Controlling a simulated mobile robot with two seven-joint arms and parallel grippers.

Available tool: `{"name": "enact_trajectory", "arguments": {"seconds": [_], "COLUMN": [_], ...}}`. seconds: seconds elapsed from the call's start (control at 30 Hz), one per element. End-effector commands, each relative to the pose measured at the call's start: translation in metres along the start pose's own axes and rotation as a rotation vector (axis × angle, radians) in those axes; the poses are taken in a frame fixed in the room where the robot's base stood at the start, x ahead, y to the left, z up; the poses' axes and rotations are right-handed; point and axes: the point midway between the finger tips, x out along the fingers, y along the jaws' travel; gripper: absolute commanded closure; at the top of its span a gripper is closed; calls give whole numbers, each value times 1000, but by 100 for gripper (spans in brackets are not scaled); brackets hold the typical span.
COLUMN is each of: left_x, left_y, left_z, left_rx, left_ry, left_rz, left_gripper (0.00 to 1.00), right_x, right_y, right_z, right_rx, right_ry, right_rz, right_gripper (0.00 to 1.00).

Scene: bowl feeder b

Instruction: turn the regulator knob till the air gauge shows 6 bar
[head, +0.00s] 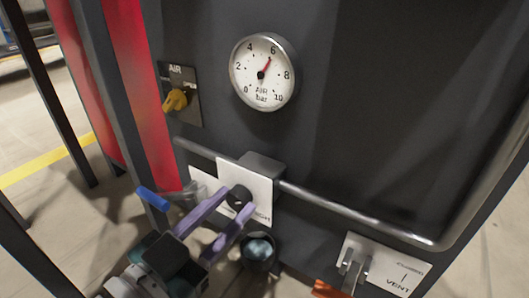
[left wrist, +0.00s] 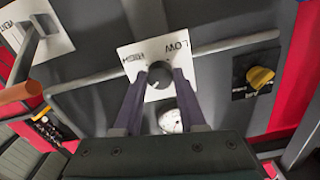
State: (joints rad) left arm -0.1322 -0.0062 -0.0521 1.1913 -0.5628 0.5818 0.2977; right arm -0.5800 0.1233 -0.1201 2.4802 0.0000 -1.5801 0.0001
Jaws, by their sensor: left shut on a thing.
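The air gauge (head: 264,72) is a round white dial on the dark panel in the head view. Its red needle points up and slightly right, at about the 6 mark. The black regulator knob (head: 239,197) is on a white plate below the gauge; the left wrist view shows it (left wrist: 160,73) between the words HIGH and LOW. My left gripper (head: 235,202) has its purple fingers on both sides of the knob, shut on it. In the left wrist view, the fingers (left wrist: 157,80) flank the knob. My right gripper is not in view.
A metal rail (head: 350,214) runs across the panel behind the regulator plate. A yellow AIR valve knob (head: 175,100) is at upper left. A blue-handled lever (head: 152,198) is left of my gripper. A VENT plate (head: 400,274) with a lever is at lower right. A dark cup (head: 259,258) hangs below the knob.

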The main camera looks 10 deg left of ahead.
Motion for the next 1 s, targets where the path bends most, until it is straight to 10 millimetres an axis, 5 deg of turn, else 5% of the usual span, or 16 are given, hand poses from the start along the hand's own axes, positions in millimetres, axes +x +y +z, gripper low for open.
{"name": "enact_trajectory", "arguments": {"seconds": [0.2, 0.93, 0.97, 1.0], "left_x": [0, 0, 0, 0], "left_y": [0, 0, 0, 0], "left_z": [0, 1, 1, 1], "left_rx": [0, -263, -263, -263], "left_ry": [-1, -2, -2, -2], "left_rz": [0, -1, -1, -1], "left_gripper": [100, 100, 58, 53], "right_x": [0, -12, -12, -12], "right_y": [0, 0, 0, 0], "right_z": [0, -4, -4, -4], "right_rx": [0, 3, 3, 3], "right_ry": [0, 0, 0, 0], "right_rz": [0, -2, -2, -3], "right_gripper": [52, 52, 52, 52]}}
